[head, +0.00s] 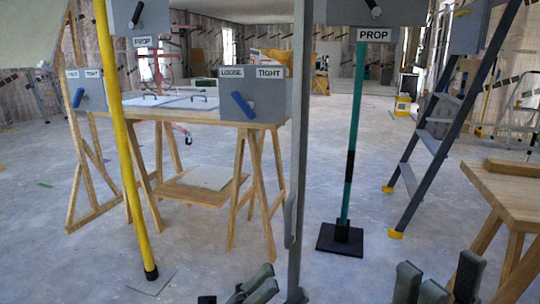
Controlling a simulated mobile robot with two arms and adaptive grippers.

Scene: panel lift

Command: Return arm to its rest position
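My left gripper (252,287) shows at the bottom edge, left of the grey upright post. Its grey-green fingers lie close together and are cut off by the frame, so I cannot tell whether it is open. My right gripper (438,284) is at the bottom edge, right of centre. Its fingers point up and stand apart, with nothing visible between them. Both grippers appear clear of the props and the tables. Most of both arms is out of view.
A grey post (300,130) rises near my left gripper. A yellow prop (120,130) stands at left and a teal prop (355,120) right of centre. A sawhorse table (185,115) carries grey switch boxes. A ladder (440,140) and wooden bench (515,185) are at right.

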